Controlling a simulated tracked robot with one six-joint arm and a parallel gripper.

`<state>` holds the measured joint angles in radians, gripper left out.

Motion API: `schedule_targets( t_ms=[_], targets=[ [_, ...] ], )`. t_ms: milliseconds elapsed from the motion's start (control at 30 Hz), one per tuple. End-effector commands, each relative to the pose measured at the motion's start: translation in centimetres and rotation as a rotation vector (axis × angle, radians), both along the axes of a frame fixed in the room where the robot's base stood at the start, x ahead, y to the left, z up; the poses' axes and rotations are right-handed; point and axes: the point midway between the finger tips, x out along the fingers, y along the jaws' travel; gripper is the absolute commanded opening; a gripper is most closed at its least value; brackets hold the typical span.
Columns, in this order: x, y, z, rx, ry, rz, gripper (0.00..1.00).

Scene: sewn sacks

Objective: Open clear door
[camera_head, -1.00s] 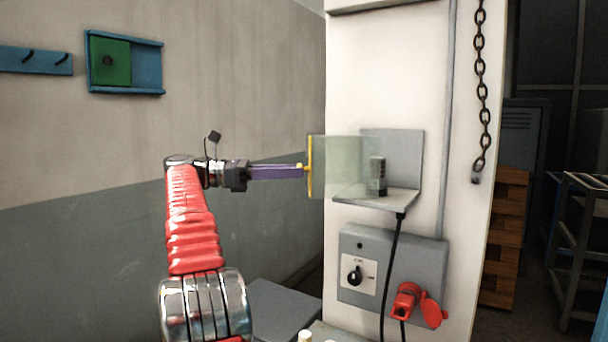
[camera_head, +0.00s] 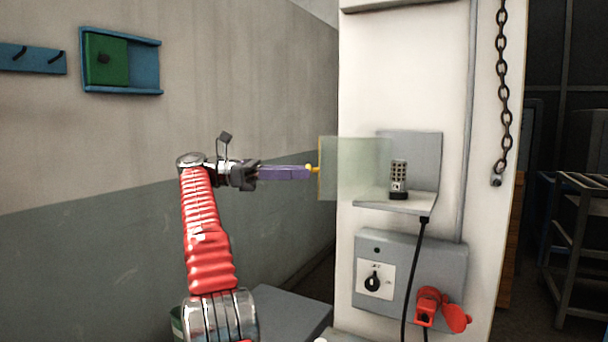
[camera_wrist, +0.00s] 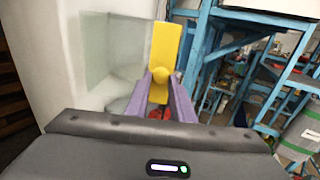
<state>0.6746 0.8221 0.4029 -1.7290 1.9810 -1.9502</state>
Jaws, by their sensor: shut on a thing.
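The clear door (camera_head: 352,168) is a greenish see-through panel standing out from the white pillar, left of a grey shelf bracket (camera_head: 393,205). My gripper (camera_head: 308,172) has long purple fingers and is shut on the knob. The wrist view shows the fingertips (camera_wrist: 161,84) on either side of it, with the door panel (camera_wrist: 108,45) to the left. A small grey perforated device (camera_head: 399,177) stands on the shelf, right of the door and mostly uncovered.
A grey switch box (camera_head: 410,280) with a red socket (camera_head: 430,305) is below the shelf, with a black cable (camera_head: 412,280) hanging past it. A chain (camera_head: 504,90) hangs at the right. The left wall has a blue frame with a green panel (camera_head: 106,60).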

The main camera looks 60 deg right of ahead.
Motion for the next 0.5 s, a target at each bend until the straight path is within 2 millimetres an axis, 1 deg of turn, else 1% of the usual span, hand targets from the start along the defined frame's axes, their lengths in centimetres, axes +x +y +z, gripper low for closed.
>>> schedule_targets(
  t_ms=[33, 500],
  targets=[
    [0.39, 0.43, -0.12, 0.001, -0.002, -0.004, 0.00],
    [0.05, 0.36, -0.03, 0.001, -0.002, -0.020, 0.00]
  ],
)
